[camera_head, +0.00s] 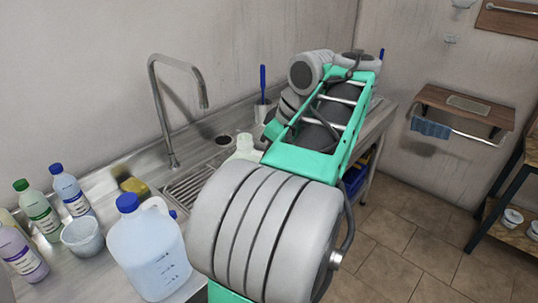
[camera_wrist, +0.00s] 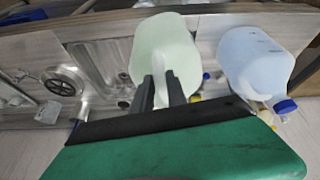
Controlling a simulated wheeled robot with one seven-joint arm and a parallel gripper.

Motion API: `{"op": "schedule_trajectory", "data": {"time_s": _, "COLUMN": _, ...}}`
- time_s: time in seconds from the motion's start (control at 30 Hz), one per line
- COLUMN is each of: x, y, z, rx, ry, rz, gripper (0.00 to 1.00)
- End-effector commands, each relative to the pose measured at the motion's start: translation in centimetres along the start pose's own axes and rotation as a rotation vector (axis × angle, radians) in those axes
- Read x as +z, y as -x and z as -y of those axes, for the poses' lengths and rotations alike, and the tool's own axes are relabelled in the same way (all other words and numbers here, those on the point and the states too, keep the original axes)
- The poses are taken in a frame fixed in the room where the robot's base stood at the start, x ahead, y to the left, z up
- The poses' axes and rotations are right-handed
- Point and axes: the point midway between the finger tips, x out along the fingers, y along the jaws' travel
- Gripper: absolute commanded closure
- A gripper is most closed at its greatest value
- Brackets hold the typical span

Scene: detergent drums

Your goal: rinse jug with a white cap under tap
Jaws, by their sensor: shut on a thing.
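The pale greenish-white jug (camera_wrist: 165,42) is at the top middle of the wrist view. My gripper (camera_wrist: 160,86) is shut on its handle. In the head view the upper part of this jug (camera_head: 243,150) shows beside my arm, with the pale cap on top; my arm hides the rest of it and my gripper. The tap (camera_head: 178,95) is a tall bent metal spout at the back of the steel counter, left of and apart from the jug. I cannot tell whether water runs.
A blue-capped jug (camera_head: 149,250) stands at the front of the counter (camera_head: 98,285), and also shows in the wrist view (camera_wrist: 255,62). Several bottles, a grey cup (camera_head: 82,237) and a yellow sponge (camera_head: 134,187) are at the left. A blue-handled brush (camera_head: 263,85) stands behind my arm.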

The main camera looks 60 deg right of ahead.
Motion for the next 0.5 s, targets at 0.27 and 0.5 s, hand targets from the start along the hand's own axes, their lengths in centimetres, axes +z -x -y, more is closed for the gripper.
{"op": "schedule_trajectory", "data": {"time_s": 0.27, "x": -3.1, "y": -2.7, "z": -0.4, "rx": -0.001, "ry": 0.005, "rz": -0.001, "gripper": 1.0}}
{"op": "schedule_trajectory", "data": {"time_s": 0.5, "x": -5.8, "y": -4.7, "z": -0.8, "rx": -0.002, "ry": 0.008, "rz": -0.001, "gripper": 1.0}}
